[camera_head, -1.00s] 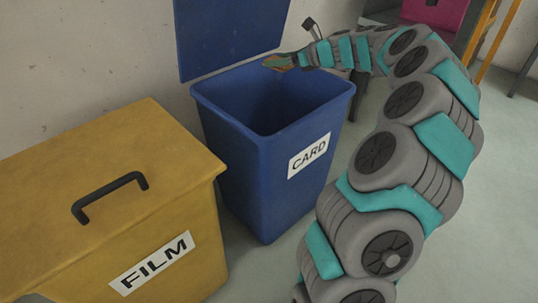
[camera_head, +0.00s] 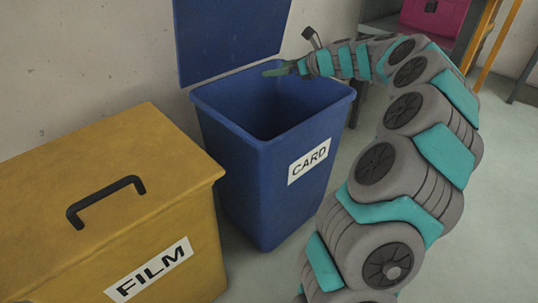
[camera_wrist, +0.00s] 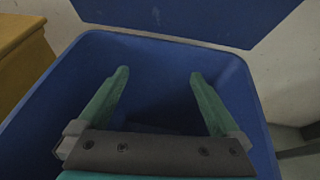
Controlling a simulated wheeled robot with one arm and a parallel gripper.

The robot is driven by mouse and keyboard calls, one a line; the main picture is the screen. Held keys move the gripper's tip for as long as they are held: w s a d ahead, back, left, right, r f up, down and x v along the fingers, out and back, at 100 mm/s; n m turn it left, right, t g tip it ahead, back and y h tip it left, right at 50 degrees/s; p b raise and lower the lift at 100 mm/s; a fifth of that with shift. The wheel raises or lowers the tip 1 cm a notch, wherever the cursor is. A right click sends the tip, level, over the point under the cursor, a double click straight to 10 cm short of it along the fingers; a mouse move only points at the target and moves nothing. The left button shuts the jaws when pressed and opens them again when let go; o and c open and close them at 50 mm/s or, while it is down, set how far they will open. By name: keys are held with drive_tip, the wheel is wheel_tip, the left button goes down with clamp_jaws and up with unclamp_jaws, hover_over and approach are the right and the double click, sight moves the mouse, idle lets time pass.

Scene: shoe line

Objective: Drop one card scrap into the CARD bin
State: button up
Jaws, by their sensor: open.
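The blue CARD bin (camera_head: 262,195) stands in the middle of the head view with its lid (camera_head: 228,38) raised at the back. My gripper (camera_head: 277,70) is over the bin's opening, near its back rim. In the wrist view my gripper (camera_wrist: 159,76) has its two green fingers spread wide over the blue bin (camera_wrist: 262,135), with nothing between them. I see no card scrap clearly in any current view. The bin's floor is dark, and a faint shape there is too dim to name.
A yellow FILM bin (camera_head: 120,205) with a closed lid and black handle stands left of the CARD bin. A wall is behind both. A pink box (camera_head: 433,15) sits on a shelf at the back right. The floor at right is clear.

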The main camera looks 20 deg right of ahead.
drive_tip(key=v, duration=0.7)
drive_tip(key=shift+s+d+p, duration=0.2)
drive_tip(key=shift+s+p, duration=0.05)
drive_tip(key=shift+p, duration=0.1)
drive_tip(key=shift+r, duration=0.15)
